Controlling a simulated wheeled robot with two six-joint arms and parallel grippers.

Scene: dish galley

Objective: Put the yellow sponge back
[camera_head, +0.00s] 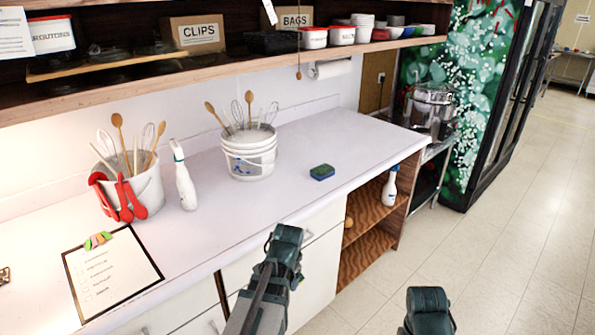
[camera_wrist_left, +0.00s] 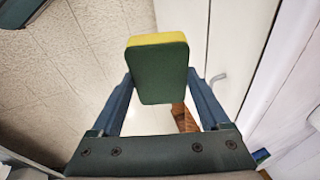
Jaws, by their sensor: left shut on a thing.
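The yellow sponge (camera_wrist_left: 157,72) shows in the left wrist view, with a yellow edge and a dark green face. It sits between the fingers of my left gripper (camera_wrist_left: 160,88), which is shut on it. Pale floor lies to the left and white cabinet fronts to the right. In the head view I cannot make out this sponge or the left fingers; only teal parts of my arms show. My right gripper's fingers are not visible. A different sponge, blue and green (camera_head: 322,172), lies on the counter.
The white counter (camera_head: 290,200) holds a white utensil bucket (camera_head: 249,160), a bucket with red-handled tools (camera_head: 140,195), a white bottle (camera_head: 184,185) and a checklist (camera_head: 110,275). A spray bottle (camera_head: 389,190) stands on the open wooden shelf (camera_head: 370,250) below. Floor at right is clear.

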